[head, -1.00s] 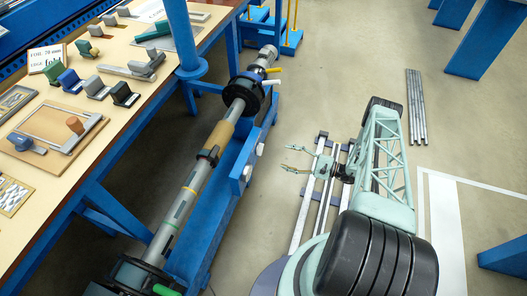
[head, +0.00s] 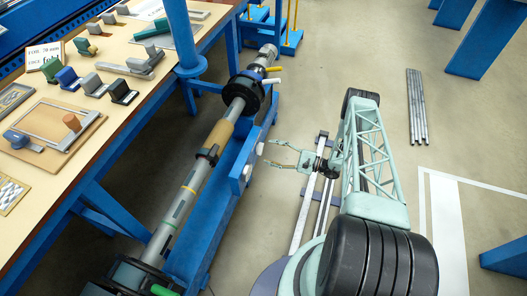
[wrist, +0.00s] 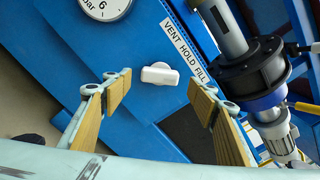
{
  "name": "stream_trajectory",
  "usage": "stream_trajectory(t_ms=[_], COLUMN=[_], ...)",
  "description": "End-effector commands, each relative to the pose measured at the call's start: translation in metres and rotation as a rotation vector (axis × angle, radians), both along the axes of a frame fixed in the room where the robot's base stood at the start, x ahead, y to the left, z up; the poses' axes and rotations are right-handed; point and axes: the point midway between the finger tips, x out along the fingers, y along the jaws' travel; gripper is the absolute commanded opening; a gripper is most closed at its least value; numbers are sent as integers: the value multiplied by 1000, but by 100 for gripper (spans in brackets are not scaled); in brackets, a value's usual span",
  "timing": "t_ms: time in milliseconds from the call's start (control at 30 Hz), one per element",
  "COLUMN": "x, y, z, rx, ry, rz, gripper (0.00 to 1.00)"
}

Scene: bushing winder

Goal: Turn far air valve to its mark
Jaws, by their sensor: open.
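The far air valve looks like the white knob (wrist: 160,74) on a blue panel in the wrist view. A label reading VENT HOLD FILL (wrist: 185,40) is beside it, to the upper right. I cannot tell which word the knob points at. In the head view the far white knob (head: 260,148) is on the side of the blue machine frame, beyond a nearer white knob (head: 247,170). My gripper (head: 267,153) is open and empty, its fingers facing the panel. In the wrist view my gripper (wrist: 160,84) has its fingers on either side of the knob, apart from it.
A pressure gauge (wrist: 105,6) is at the upper left of the wrist view. A black chuck (wrist: 252,72) with white and yellow levers is at the right. A workbench (head: 110,148) with several tools stands left. Metal bars (head: 416,105) lie on the floor right.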

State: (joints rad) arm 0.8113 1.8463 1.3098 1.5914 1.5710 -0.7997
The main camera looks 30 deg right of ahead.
Motion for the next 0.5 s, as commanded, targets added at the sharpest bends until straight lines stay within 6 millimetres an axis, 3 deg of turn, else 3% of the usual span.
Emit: stream_trajectory(t_ms=[500], x=[31], y=[28], z=[0], rx=[-1], ry=[-1], rz=[1], gripper=[53])
